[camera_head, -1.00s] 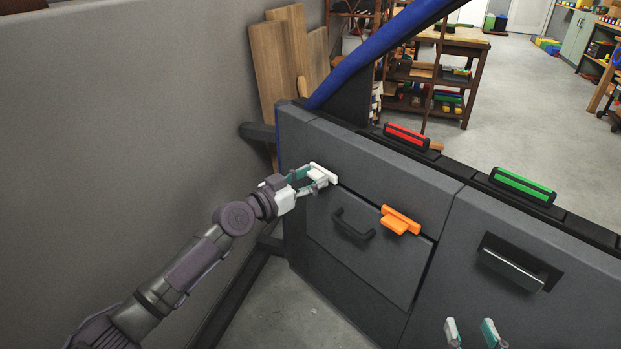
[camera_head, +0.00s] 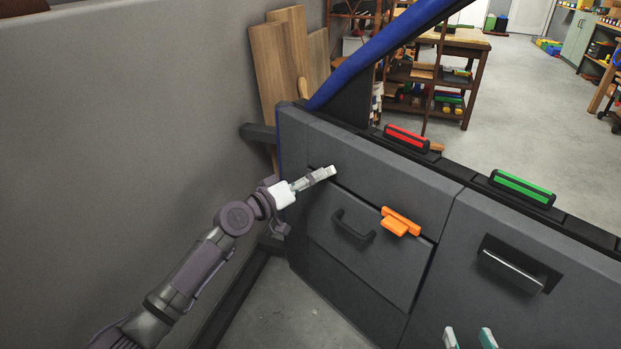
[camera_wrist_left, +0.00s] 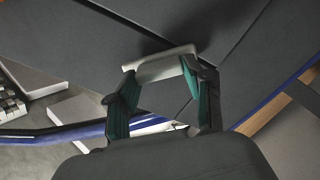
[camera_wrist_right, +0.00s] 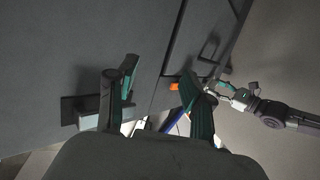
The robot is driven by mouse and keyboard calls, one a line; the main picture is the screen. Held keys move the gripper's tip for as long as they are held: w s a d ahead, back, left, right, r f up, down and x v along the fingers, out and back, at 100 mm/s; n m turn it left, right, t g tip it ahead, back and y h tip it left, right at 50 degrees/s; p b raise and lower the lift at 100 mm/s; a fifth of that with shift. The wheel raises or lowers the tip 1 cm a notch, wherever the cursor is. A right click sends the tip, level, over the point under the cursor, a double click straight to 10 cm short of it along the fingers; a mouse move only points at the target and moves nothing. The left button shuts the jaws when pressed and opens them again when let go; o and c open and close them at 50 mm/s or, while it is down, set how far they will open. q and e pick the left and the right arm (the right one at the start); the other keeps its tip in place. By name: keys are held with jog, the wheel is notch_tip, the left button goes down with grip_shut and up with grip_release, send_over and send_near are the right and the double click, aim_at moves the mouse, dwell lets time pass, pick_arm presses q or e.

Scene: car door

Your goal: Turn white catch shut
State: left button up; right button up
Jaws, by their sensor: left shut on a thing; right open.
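The white catch (camera_head: 331,170) sits at the upper left of the grey door panel, beside the top seam. My left gripper (camera_head: 318,177) is shut on the white catch. In the left wrist view the catch (camera_wrist_left: 163,64) spans between the two fingertips. In the head view the fingers hide part of it. An orange catch (camera_head: 400,221) lies further right along the same seam. My right gripper (camera_head: 468,339) is open and empty at the bottom edge, in front of the door. Its spread fingers also show in the right wrist view (camera_wrist_right: 158,82).
A black handle (camera_head: 353,226) stands out below the catches. A recessed silver handle (camera_head: 515,268) is at the right. A red handle (camera_head: 407,138) and a green handle (camera_head: 523,188) sit along the top edge. A grey wall (camera_head: 130,130) is left of my left arm.

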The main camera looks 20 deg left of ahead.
pick_arm(q)
jog(key=shift+a+f+n+p, duration=0.1)
jog(key=shift+n+p, duration=0.75)
jog(key=shift+n, duration=1.5)
jog(key=shift+f+n+p, duration=0.1)
jog(key=shift+n+p, duration=0.75)
jog(key=shift+n, duration=1.5)
pick_arm(e)
jog(key=s+d+f+g+h, duration=0.2)
jog(key=s+d+f+g, duration=0.2)
jog(key=s+f+g, duration=0.5)
jog(key=shift+s+d+f+m+h, duration=0.35)
jog(key=shift+s+f, duration=0.2)
jog(key=shift+s, duration=0.8)
pick_arm(q)
jog(key=o, duration=1.2)
jog(key=shift+c, duration=0.2)
jog(key=v, duration=1.2)
